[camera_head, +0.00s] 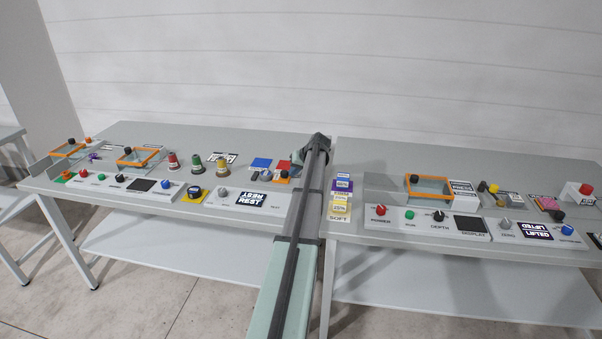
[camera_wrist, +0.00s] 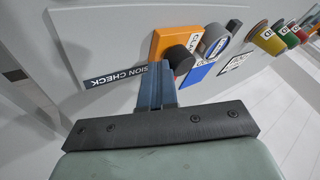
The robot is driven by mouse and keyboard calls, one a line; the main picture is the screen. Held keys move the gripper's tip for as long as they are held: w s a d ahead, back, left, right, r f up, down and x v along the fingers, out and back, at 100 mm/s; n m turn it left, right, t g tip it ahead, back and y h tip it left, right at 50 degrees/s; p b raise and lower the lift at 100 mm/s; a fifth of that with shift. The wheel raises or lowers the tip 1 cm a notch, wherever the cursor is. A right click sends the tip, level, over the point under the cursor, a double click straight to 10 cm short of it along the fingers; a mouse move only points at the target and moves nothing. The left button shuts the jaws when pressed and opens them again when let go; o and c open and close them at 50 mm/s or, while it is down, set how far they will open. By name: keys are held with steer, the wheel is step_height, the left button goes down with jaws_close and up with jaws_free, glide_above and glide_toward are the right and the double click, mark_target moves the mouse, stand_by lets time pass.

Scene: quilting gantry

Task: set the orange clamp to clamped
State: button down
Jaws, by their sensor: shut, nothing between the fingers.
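The orange clamp (camera_wrist: 165,38) shows in the wrist view as an orange plate with a round dark knob (camera_wrist: 180,59) and a white label that starts "CLA". In the head view the orange clamp (camera_head: 283,181) is a small orange patch just left of my arm, partly covered. My gripper (camera_wrist: 157,70) is shut and empty in the wrist view. Its fingertips are just beside the dark knob; I cannot tell whether they touch it. In the head view the fingers cannot be made out clearly. Whether the clamp is set to clamped cannot be read.
A grey round dial (camera_wrist: 215,40) stands close beside the clamp. A label ending "SION CHECK" (camera_wrist: 117,75) is beside my fingers. Another bench (camera_head: 385,155) stands right of my arm.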

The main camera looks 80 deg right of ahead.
steer(key=shift+w, duration=0.9)
steer(key=s, duration=0.2)
steer(key=s+d, duration=0.1)
steer(key=s, duration=0.1)
steer(key=shift+s, duration=0.15)
steer(key=v, duration=1)
